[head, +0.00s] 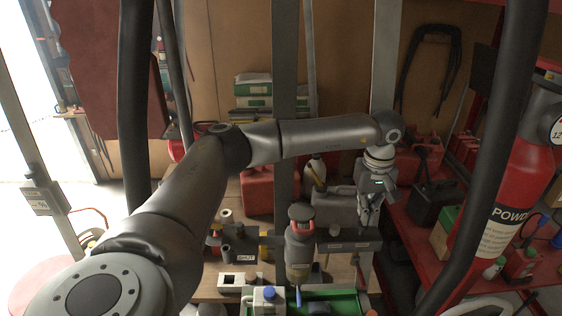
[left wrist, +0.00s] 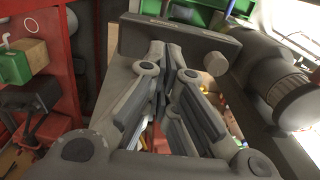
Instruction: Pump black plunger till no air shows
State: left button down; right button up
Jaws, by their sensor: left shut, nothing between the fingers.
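My left gripper (head: 369,220) points down at the right of the bench, with its fingers shut and empty. In the left wrist view its fingers (left wrist: 172,52) come together in front of a grey block-like part (left wrist: 200,38). A grey upright cylinder (head: 299,252) with a red collar and a dark round cap (head: 301,212) stands left of my gripper, clearly apart from it. The cap looks like the black plunger, but I cannot be sure. No air or clear tube can be made out. My right gripper is out of view.
A green tray (head: 345,298) with small items lies at the front of the bench. A white bottle with a blue cap (head: 268,297) stands at its left. Dark posts flank the bench. A red fire extinguisher (head: 505,190) and red shelving (head: 420,238) are at the right.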

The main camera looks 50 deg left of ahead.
pick_arm(q)
jog(key=shift+f+b, duration=0.5)
jog(key=shift+f, duration=0.25)
jog(key=shift+f, duration=0.2)
jog(key=shift+f+b, duration=0.25)
jog(key=shift+b, duration=0.1)
jog(key=shift+f+b, duration=0.5)
jog(key=shift+f, duration=0.1)
jog(key=shift+r+p, duration=0.45)
jog(key=shift+r, duration=0.4)
